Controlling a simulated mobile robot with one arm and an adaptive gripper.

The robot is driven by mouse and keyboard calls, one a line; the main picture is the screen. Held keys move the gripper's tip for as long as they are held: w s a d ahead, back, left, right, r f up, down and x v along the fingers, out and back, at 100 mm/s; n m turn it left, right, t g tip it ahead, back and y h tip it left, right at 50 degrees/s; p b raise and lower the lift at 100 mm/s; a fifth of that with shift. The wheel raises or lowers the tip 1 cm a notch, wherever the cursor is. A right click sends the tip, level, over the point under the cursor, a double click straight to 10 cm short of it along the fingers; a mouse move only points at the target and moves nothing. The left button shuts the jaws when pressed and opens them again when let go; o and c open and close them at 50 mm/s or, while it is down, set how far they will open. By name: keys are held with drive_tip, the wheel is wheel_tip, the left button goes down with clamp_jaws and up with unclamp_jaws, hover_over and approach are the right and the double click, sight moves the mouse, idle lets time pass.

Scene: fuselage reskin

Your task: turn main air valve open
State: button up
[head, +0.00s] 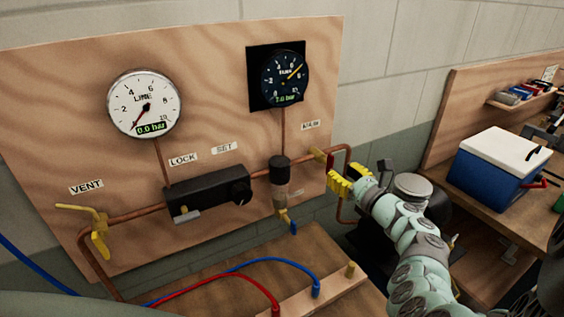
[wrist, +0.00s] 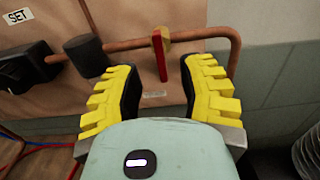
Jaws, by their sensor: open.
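The main air valve has a red lever (head: 330,162) below the MAIN label, on the copper pipe at the right of the wooden panel. In the wrist view the red lever (wrist: 158,58) stands across the pipe, with a brass part beside it. My gripper (head: 342,180) has yellow ridged fingers with dark inner pads and is just in front of the valve. In the wrist view the open fingers lie left and right of the lever, with gaps on both sides. The lever's full depth between the fingers is hard to judge.
The LINE gauge (head: 144,104) reads 0.0 bar; the dark gauge (head: 285,80) reads 7.0 bar. A black regulator (head: 208,194), a filter (head: 280,180) and a yellow vent valve (head: 98,230) share the pipe. A blue-and-white cooler (head: 500,172) stands on the right bench.

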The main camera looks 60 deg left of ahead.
sight(332, 166)
drive_tip(key=shift+w+a+b, duration=0.1)
drive_tip(key=shift+a+b, duration=0.65)
drive_tip(key=shift+a, duration=1.85)
drive_tip(key=shift+o, duration=0.5)
drive_tip(key=shift+d, duration=0.1)
clamp_jaws()
